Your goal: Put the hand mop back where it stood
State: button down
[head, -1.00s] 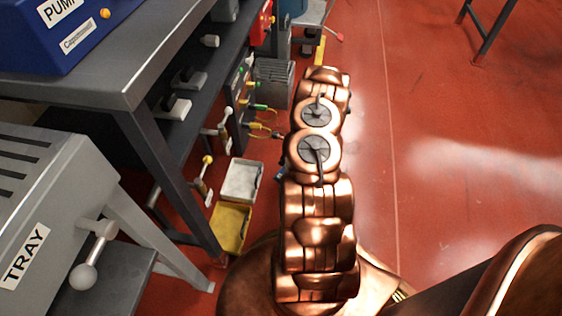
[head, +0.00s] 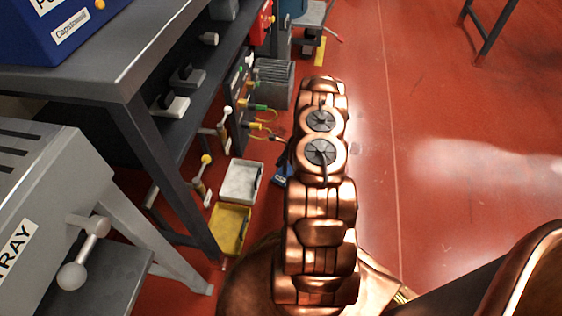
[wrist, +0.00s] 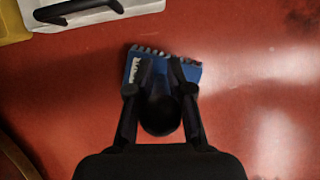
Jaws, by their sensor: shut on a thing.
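My gripper (wrist: 160,95) is shut on the hand mop (wrist: 190,73) in the wrist view. The mop has a blue head with a pale fringe and white lettering, and a dark round handle end between my fingers. It is over the red floor; I cannot tell whether it touches it.
A yellow tray (head: 229,232) lies nearer than the white one. The grey workbench (head: 95,82) and equipment stand left. Open red floor (head: 450,130) lies right.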

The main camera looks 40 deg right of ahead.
jog(key=shift+f, duration=0.15)
jog(key=c, duration=1.1)
grip_release()
jog(key=shift+o, duration=0.2)
jog(key=p+v, duration=0.4)
jog(key=v, duration=0.8)
jog(key=shift+r, duration=0.2)
